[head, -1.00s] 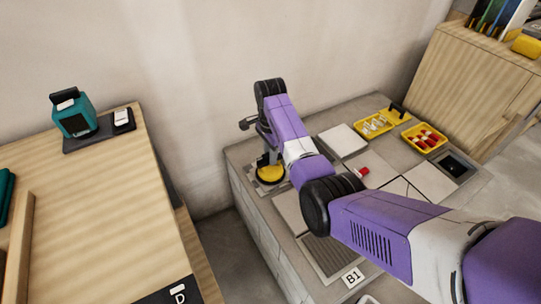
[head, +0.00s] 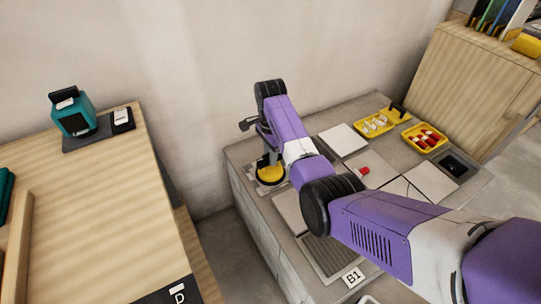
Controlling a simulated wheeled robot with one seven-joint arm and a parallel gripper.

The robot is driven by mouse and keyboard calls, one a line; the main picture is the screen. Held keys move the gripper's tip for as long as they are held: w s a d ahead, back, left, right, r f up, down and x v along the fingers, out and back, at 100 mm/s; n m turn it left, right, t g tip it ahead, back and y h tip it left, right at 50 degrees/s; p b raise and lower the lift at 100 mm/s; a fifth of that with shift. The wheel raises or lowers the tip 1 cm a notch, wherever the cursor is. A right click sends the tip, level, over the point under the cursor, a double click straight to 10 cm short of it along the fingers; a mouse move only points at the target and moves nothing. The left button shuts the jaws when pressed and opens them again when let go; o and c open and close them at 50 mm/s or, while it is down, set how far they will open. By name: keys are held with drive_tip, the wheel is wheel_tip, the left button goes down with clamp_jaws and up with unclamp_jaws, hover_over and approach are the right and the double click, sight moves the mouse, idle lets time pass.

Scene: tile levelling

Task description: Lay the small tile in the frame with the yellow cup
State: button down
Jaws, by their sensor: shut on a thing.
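The yellow cup (head: 270,174) is a round disc with a dark top, at the left end of the stone bench. My gripper (head: 268,158) is above it, shut on its upper part. My arm hides much of the grip, and I cannot tell whether the cup touches what is below. A grey surface with pale patches shows under and beside the cup. The small tile and the frame cannot be made out for sure there. A pale loose tile (head: 342,140) lies farther back on the bench, right of my wrist.
Behind are a yellow case (head: 376,124) of pale pieces and a yellow tray (head: 424,138) of red pieces. A red piece (head: 363,171) lies on the laid tiles. A dark square recess (head: 455,167) is at right. A ribbed grate (head: 328,256) lies near the B1 label (head: 353,277).

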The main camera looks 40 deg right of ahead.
drive_tip(key=c, duration=1.2)
unclamp_jaws()
wheel_tip(320, 180, up, 8)
drive_tip(key=shift+f+p, duration=0.1)
drive_tip(key=shift+p, duration=1.1)
